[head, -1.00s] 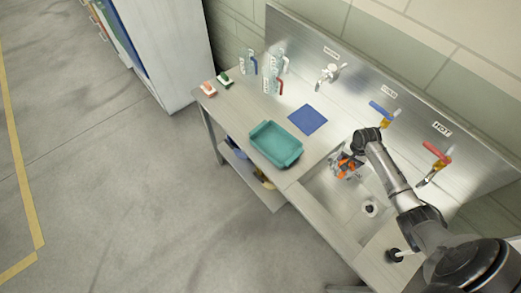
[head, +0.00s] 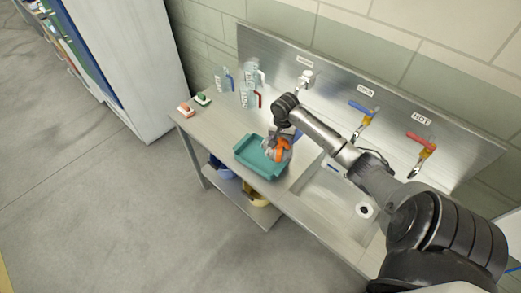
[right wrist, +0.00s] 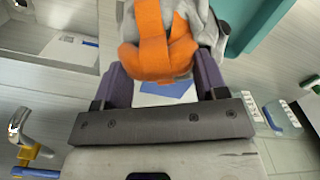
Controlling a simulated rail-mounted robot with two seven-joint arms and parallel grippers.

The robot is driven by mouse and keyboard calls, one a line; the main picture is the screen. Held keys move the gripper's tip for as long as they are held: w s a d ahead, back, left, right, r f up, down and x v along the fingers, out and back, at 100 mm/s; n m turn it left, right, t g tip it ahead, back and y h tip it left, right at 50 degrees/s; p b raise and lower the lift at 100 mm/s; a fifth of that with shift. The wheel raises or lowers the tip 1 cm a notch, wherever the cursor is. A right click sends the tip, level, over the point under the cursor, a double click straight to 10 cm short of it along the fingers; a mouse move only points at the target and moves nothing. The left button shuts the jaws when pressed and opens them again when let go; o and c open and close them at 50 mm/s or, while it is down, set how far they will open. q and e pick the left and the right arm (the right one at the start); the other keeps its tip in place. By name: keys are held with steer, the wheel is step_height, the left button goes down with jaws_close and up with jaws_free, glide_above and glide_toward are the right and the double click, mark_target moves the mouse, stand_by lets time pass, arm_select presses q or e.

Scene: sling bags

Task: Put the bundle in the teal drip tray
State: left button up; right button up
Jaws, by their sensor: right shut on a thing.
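The bundle is grey cloth wrapped with orange straps; it shows in the head view (head: 281,149) and in the right wrist view (right wrist: 166,38). My right gripper (right wrist: 164,75) is shut on it, one finger on each side. In the head view the right gripper (head: 287,133) holds the bundle over or at the right end of the teal drip tray (head: 258,168). I cannot tell whether the bundle touches the tray. The tray's edge also shows at the top right of the right wrist view (right wrist: 262,25). My left gripper is not in view.
A blue mat (head: 297,135) lies behind the bundle, partly hidden. The sink basin (head: 335,200) is to the right. Taps (head: 363,118) line the back wall.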

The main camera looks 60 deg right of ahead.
mark_target(264, 146)
steer(key=w+f, duration=0.1)
steer(key=w, duration=0.1)
steer(key=w+f, duration=0.2)
steer(key=w+a+f, duration=0.1)
steer(key=w, duration=0.2)
steer(key=shift+a+f+b, duration=0.1)
steer(key=shift+f+b, duration=0.1)
steer(key=shift+b, duration=0.15)
steer(key=shift+f, duration=1.95)
steer(key=o, duration=1.4)
steer(key=shift+f, duration=0.15)
